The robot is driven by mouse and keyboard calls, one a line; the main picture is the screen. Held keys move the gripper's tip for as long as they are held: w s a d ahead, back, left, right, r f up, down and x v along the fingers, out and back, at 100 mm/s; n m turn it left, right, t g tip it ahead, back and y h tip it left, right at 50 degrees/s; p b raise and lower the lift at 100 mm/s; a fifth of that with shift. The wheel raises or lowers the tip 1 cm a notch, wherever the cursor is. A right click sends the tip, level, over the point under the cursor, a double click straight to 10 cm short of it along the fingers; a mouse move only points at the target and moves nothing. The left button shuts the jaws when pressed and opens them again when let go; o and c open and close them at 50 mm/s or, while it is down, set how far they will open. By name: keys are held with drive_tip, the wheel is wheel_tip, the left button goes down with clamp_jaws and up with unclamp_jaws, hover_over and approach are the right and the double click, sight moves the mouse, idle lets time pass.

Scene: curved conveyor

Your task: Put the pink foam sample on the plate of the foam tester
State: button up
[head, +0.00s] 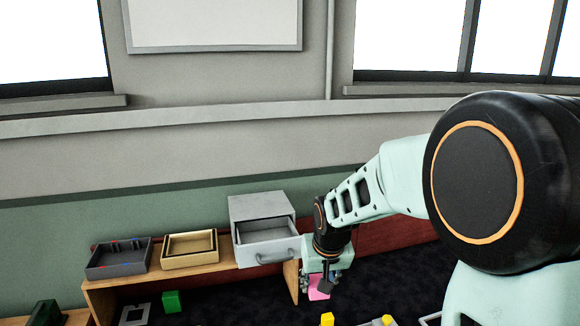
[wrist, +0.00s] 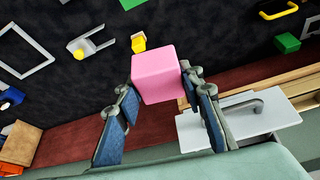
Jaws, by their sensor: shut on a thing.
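The pink foam sample (wrist: 157,77) is a pink block between the two fingers of my gripper (wrist: 158,88) in the wrist view. My gripper is shut on it and holds it over the dark surface. In the head view the pink foam sample (head: 317,293) shows at the end of my gripper (head: 323,280), partly hidden by the fingers. I cannot tell for certain which thing is the foam tester. A grey fixture with a yellow knob (wrist: 91,44) lies ahead to the left in the wrist view, apart from the foam; its plate is not clear.
A grey cabinet with an open drawer (head: 266,233) stands close to the left of my gripper. A dark tray (head: 118,258) and a tan tray (head: 190,250) sit on the wooden shelf. A yellow block (head: 327,319) and a green block (head: 171,301) are on the dark surface.

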drive_tip(key=s+d+f+m, duration=0.1)
drive_tip(key=s+d+f, duration=0.6)
drive_tip(key=s+f, duration=0.1)
drive_tip(key=shift+s+f+m+h, duration=0.3)
drive_tip(key=shift+s+f, duration=0.1)
drive_tip(key=shift+f, duration=0.1)
